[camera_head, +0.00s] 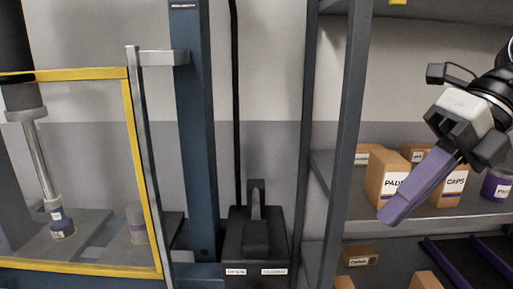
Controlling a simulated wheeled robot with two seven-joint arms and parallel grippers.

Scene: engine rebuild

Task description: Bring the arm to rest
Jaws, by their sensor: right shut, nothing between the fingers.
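My right gripper (418,186) hangs in the air at the right of the head view. Its purple fingers are pressed together with nothing between them and point down to the left. It shows in front of the shelf with the cardboard boxes. I cannot tell how far it is from them. My left gripper is not in view.
A grey shelf (395,238) at the right holds a box marked CAPS (454,186), a box marked PADS (380,178) and a purple-banded jar (496,186). A yellow-framed guard (128,120) and a blue press column (190,130) stand left. A black pump-like unit (254,240) is in the middle.

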